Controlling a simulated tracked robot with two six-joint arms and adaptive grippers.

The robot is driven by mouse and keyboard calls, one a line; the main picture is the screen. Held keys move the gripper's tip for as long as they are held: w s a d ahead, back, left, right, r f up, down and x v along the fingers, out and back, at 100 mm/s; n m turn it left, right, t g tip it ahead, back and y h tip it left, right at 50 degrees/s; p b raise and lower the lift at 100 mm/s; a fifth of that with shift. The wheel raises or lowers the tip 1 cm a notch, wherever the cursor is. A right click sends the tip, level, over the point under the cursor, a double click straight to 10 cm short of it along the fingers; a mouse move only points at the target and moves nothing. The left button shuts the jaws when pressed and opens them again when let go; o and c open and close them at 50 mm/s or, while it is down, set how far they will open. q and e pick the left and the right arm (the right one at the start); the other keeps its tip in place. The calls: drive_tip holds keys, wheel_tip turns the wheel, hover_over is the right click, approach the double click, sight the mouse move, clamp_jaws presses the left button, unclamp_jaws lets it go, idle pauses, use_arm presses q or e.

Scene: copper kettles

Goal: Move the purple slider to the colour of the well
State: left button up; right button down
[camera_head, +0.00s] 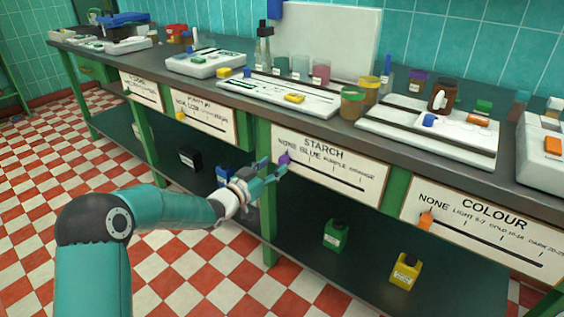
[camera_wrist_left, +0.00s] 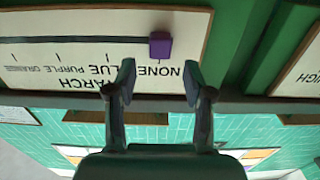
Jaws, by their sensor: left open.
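The purple slider (camera_head: 284,158) sits on the track of the STARCH board (camera_head: 340,172), at its left end under the word NONE. The labels after it read BLUE, PURPLE and ORANGE. In the left wrist view the board appears upside down, with the slider (camera_wrist_left: 160,45) just beyond the fingertips. My left gripper (camera_head: 272,167) is open in front of the slider; in the wrist view its fingers (camera_wrist_left: 159,77) stand apart, with nothing between them. A white tray (camera_head: 262,90) lies on the counter above; I cannot make out a well's colour there. My right gripper is not in view.
The COLOUR board (camera_head: 485,238) with an orange slider (camera_head: 426,219) hangs to the right. Glass jars (camera_head: 352,104) and bottles stand on the counter. Green (camera_head: 335,237) and yellow (camera_head: 404,273) containers stand on the lower shelf. A green post is beside my left gripper.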

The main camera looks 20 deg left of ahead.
sight(281, 160)
use_arm(q)
drive_tip(key=shift+x, duration=2.25)
clamp_jaws()
